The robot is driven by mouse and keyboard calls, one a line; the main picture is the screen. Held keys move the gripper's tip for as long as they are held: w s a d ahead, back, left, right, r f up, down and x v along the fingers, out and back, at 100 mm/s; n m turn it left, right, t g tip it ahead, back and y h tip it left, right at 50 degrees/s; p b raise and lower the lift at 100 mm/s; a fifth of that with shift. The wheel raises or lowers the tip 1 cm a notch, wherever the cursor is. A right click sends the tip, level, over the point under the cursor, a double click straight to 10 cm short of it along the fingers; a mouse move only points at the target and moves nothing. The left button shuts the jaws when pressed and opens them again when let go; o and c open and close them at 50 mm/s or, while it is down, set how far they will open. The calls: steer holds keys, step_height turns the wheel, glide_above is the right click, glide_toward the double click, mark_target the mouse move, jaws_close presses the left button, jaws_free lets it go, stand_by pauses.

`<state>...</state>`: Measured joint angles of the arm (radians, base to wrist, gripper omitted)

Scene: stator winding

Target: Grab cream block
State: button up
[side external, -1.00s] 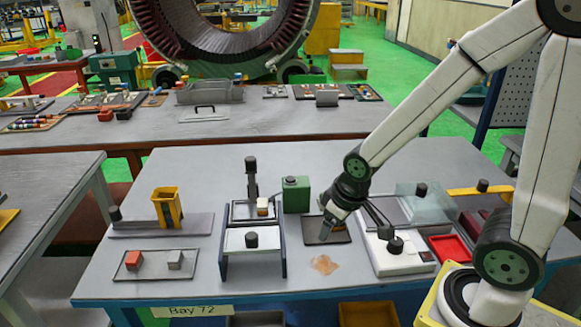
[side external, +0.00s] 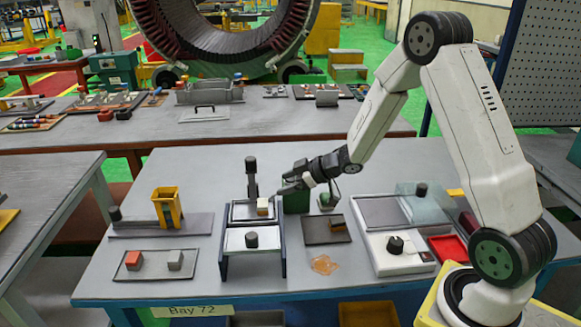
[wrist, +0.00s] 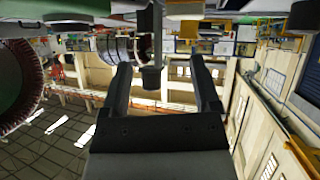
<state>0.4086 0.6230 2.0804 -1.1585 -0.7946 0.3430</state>
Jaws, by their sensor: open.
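The cream block (side external: 262,207) sits in the side view on a light plate in the raised dark-framed fixture (side external: 238,211), near its right side. My gripper (side external: 281,186) is above and to the right of the block, pointing left and roughly level, apart from it. In the wrist view my gripper (wrist: 163,82) shows its two fingers spread with nothing held. A black-capped post (wrist: 152,78) appears in line with the gap between them. I cannot pick out the cream block for sure in the wrist view.
A tall black-knobbed post (side external: 251,178) stands behind the fixture, near my fingertips. A green box (side external: 296,203) is under my gripper. A dark mat (side external: 320,236) with a brownish block (side external: 337,222) lies to the right. A yellow holder (side external: 166,207) stands left.

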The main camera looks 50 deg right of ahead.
mark_target(264, 202)
steer(key=shift+w+a+f+n+g+y, duration=0.15)
steer(key=shift+w+a+f+n+y, duration=0.2)
steer(key=shift+w+a+f+y, duration=0.4)
steer(key=shift+w+a+f+n+g+y, duration=0.25)
steer(key=shift+w+a+f+y, duration=0.2)
steer(key=shift+a+f+y, duration=0.45)
steer(key=shift+w+a+f+n+g+y, duration=0.1)
steer(key=shift+w+a+f+n+y, duration=0.45)
steer(key=shift+f, duration=0.45)
steer(key=shift+a, duration=0.15)
steer(key=c, duration=1.1)
steer(key=shift+o, duration=0.2)
steer(key=shift+r, duration=0.15)
